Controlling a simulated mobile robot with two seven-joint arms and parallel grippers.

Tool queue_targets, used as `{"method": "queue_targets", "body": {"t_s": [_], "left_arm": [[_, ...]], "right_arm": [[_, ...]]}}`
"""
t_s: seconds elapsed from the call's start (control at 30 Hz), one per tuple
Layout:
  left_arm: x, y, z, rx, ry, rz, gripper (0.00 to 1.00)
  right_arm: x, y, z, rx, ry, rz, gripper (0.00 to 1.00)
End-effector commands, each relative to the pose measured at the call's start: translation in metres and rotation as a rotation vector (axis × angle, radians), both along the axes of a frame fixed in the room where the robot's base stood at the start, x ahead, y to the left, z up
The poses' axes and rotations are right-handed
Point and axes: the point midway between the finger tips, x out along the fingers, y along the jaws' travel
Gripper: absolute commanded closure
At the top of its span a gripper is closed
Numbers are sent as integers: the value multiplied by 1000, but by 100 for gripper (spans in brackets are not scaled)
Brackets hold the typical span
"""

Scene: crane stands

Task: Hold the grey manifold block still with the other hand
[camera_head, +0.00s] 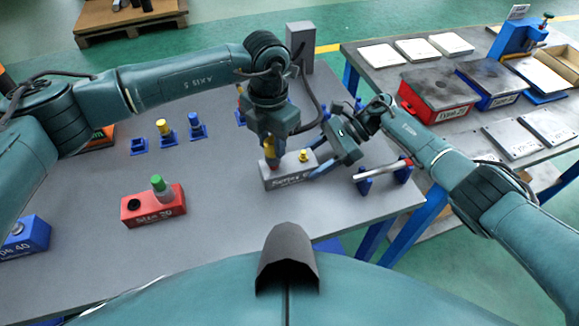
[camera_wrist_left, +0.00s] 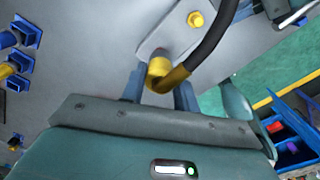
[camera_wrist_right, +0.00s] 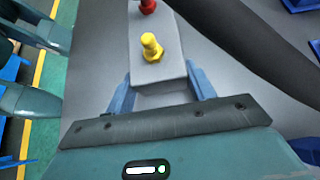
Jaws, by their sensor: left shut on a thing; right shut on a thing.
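The grey manifold block (camera_head: 288,180) lies on the table in front of me, with lettering on its front side. A yellow fitting (camera_head: 303,156) stands upright on its right part; it also shows in the right wrist view (camera_wrist_right: 151,48). My right gripper (camera_head: 318,168) is shut on the block's right end, one finger on each side (camera_wrist_right: 160,92). My left gripper (camera_head: 270,158) points down over the block's left part, shut on a yellow cylindrical piece (camera_wrist_left: 159,68). A red piece (camera_wrist_right: 148,6) shows at the block's far end.
A red block (camera_head: 153,208) with a green-topped peg stands left. Blue holders (camera_head: 138,146) stand behind it. A metal bar (camera_head: 382,170) lies on blue supports at right. A dark cable (camera_wrist_left: 212,45) crosses the left wrist view. A second table (camera_head: 460,130) stands at right.

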Motion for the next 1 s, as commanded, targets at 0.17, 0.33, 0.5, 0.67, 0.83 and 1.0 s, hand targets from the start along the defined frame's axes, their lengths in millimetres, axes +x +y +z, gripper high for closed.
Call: {"method": "queue_targets", "body": {"t_s": [0.17,0.33,0.5,0.67,0.83,1.0], "left_arm": [[0,0,10,0,-1,0,95],[1,0,19,-1,-3,0,95],[0,0,27,0,-1,0,95],[0,0,34,-1,-2,0,95],[0,0,35,0,-1,0,95],[0,0,35,0,-1,0,95]], "right_arm": [[0,0,0,1,0,1,77],[0,1,0,1,-1,2,77],[0,1,0,1,-1,2,77],[0,1,0,1,-1,2,77],[0,1,1,2,0,2,77],[0,1,1,2,0,2,39]]}}
